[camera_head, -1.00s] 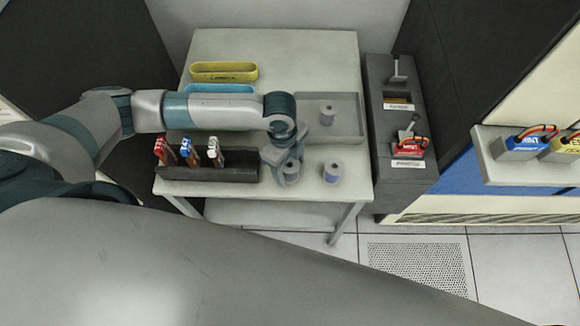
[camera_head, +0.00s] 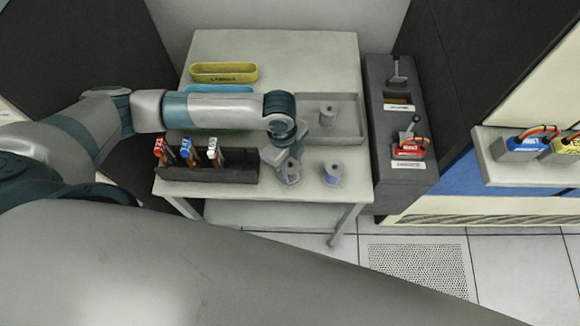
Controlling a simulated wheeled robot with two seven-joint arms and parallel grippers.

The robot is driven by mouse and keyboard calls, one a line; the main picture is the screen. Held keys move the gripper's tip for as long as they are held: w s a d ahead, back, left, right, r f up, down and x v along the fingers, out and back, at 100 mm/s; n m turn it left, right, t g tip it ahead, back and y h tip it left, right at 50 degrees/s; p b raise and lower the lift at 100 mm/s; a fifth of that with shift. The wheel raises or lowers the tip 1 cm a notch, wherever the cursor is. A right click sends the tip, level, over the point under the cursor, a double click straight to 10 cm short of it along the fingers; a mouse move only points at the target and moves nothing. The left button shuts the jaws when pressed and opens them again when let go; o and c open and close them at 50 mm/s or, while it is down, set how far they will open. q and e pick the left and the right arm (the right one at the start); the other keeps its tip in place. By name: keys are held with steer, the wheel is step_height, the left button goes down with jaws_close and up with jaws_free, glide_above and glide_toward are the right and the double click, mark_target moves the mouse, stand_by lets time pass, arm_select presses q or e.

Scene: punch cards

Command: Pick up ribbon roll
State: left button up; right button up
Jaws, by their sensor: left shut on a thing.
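My left gripper (camera_head: 287,176) points down at the front of the white table, right of the dark rack. It is shut on a grey ribbon roll (camera_head: 292,169), which shows partly between the fingers. Whether that roll touches the table I cannot tell. A second ribbon roll (camera_head: 331,174), grey with a bluish band, stands upright on the table just to the right, apart from the gripper. My right gripper is not in view.
A dark rack (camera_head: 215,172) with red, blue and white-topped items stands left of the gripper. A yellow tray (camera_head: 224,72) and a blue tray (camera_head: 215,89) lie further back. A dark grey cabinet (camera_head: 393,185) with slots and a red block (camera_head: 409,146) stands right of the table.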

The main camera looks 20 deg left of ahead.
arm_select(q)
steer(key=shift+r, duration=0.3)
steer(key=r+b, duration=0.1)
steer(key=r, duration=0.2)
steer(key=shift+s+d+r+b, duration=0.15)
steer(key=shift+d+b, duration=0.2)
steer(key=shift+d, duration=0.05)
steer(key=s+d+r+b, duration=0.2)
steer(key=s+d+r, duration=0.3)
steer(key=d, duration=0.4)
steer(key=shift+s+d+r, duration=0.15)
steer(key=shift+s+r, duration=0.05)
steer(key=shift+r, duration=0.65)
steer(key=n+t+b, duration=0.1)
steer(key=n, duration=0.9)
glide_above(294, 167)
steer(key=w+d, duration=0.2)
steer(key=f, duration=0.1)
steer(key=w+a+n+y+b, duration=0.1)
steer(key=w+a+n, duration=0.5)
steer(key=a+n, duration=0.5)
steer(key=shift+w+f+n+t, duration=0.2)
steer(key=shift+n+t, duration=0.1)
steer(key=shift+t, duration=0.1)
steer(key=shift+s+r, duration=0.1)
